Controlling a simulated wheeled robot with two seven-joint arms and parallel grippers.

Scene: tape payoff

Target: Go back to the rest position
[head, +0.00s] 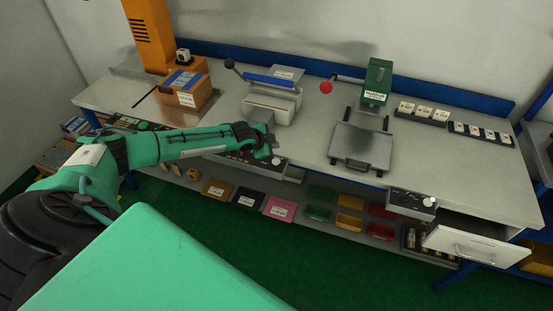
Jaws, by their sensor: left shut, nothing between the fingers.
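My left arm reaches in from the left, and my left gripper (272,151) is at the front edge of the workbench (316,147), in front of a white machine with a blue bar (270,104). The left gripper is shut with nothing visible in it. I cannot tell whether it touches the control panel behind it. My right gripper is not in view.
An orange machine (150,35) stands at the back left. A green press (377,82) with a grey plate (361,146) stands right of centre. A drawer (475,244) is open at the front right. Coloured bins (349,221) sit on the lower shelf. Green floor is clear in front.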

